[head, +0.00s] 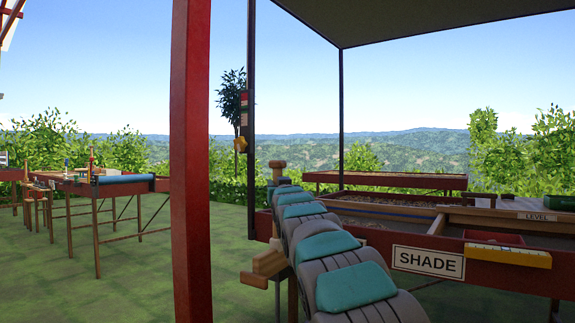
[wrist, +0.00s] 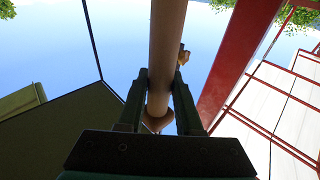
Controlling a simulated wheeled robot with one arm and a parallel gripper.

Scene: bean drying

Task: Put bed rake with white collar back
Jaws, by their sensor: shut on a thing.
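My gripper (wrist: 160,82) is shut on a round wooden pole (wrist: 166,40) in the wrist view. The pole runs between the two dark green fingers, up out of the top of the picture, with a rounded wooden end just below the fingertips. A small wooden knob (wrist: 184,56) shows just right of the pole. No white collar shows on the visible stretch, so I cannot tell from it which rake this is. In the head view my teal and grey arm reaches forward and hides the gripper. Light wooden blocks (head: 268,263) show left of the arm; I cannot tell what they belong to.
A red post (head: 192,170) stands close in front, left of my arm. The drying bed signed SHADE (head: 428,262) is at right, with a yellow block (head: 508,255) on its edge. A table with a blue roll (head: 125,179) stands at left. Grass between is clear.

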